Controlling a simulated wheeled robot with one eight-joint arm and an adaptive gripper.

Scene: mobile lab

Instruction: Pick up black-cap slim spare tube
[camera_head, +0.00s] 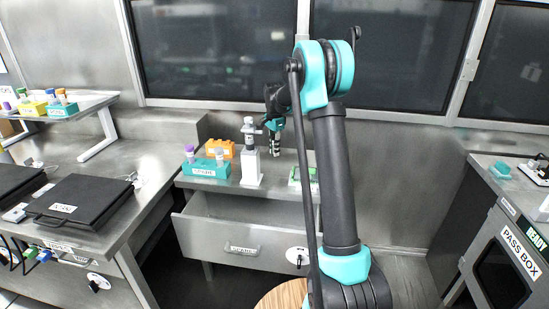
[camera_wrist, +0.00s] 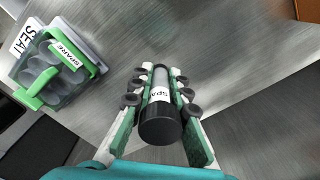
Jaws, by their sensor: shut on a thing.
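The slim tube with a black cap (camera_wrist: 160,118) and a white label is between the fingers of my gripper (camera_wrist: 160,90) in the wrist view. My gripper is shut on it, with the finger pads on both sides of the tube. In the head view my gripper (camera_head: 275,140) is above the steel bench, right of a white stand. The tube is too small to make out clearly there. In the wrist view the bench surface shows beyond the tube, and the tube appears held above it.
A green rack labelled SPARE (camera_wrist: 62,62) is at the left of the wrist view. In the head view a teal rack (camera_head: 207,168) with tubes, an orange rack (camera_head: 220,148) and a white stand (camera_head: 250,167) are on the bench. An open drawer (camera_head: 245,235) juts out below.

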